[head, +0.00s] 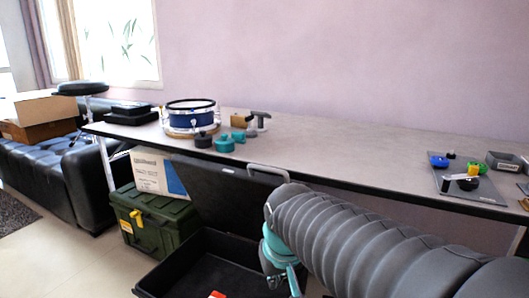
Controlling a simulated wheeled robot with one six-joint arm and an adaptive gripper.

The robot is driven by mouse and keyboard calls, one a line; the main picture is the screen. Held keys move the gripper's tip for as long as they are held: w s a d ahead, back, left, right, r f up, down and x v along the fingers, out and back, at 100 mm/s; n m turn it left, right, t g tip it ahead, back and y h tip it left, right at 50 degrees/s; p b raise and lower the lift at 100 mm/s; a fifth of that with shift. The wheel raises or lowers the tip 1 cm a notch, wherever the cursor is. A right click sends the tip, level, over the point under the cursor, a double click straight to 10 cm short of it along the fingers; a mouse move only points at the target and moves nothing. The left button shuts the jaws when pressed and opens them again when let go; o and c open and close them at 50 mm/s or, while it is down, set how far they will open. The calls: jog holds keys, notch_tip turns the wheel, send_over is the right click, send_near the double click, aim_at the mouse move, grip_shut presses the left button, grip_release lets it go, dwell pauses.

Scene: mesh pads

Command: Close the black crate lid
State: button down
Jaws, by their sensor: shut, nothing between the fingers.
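The black crate (165,275) stands open on the floor at the bottom of the head view, its near part cut off by the frame edge. Its dark lid (215,182) is raised behind it, near the table's front edge. A light grey handle (268,171) shows at the lid's upper right. My gripper (275,282) is shut and empty, low at the crate's right side and in front of the lid. It is small and partly hidden by my arm. I cannot tell whether it touches the crate.
A long grey table (340,150) runs behind the crate, bearing a blue drum (190,119) and several small items. A green box (150,220) stands left of the crate, with a cardboard box (155,172) above it. A black sofa (45,175) is at left.

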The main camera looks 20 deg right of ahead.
jog(key=w+d+r+m+p, duration=0.1)
jog(key=w+d+r, duration=0.2)
jog(key=w, duration=0.7)
jog(key=w+d+r+m+h+p, duration=0.1)
jog(key=w+d+r+m+p, duration=0.1)
jog(key=w+r, duration=0.5)
jog(key=w+d+r+m+g+p, duration=0.1)
jog(key=w+r, duration=0.5)
jog(key=w, duration=0.7)
jog(key=shift+w+d+h+p, duration=0.1)
jog(key=shift+d+h+p, duration=0.4)
jog(key=shift+d, duration=0.8)
notch_tip(320, 180, up, 4)
jog(key=w+d+m, duration=0.1)
jog(key=w+m, duration=0.1)
notch_tip(320, 180, up, 4)
jog(key=m, duration=0.3)
send_over(271, 180)
jog(key=b+x, duration=0.1)
jog(key=x, duration=0.5)
jog(key=b+x, duration=0.1)
jog(key=x, duration=0.2)
jog(key=shift+w+d+f+b, duration=0.1)
jog(key=shift+d+f+b, duration=0.1)
jog(key=shift+d+b, duration=0.2)
jog(key=shift+s+a+f+b, duration=0.5)
jog(key=shift+s+a+f, duration=0.3)
jog(key=shift+s+a, duration=0.1)
jog(key=shift+s+a+f, duration=0.25)
jog(key=shift+s+a, duration=0.05)
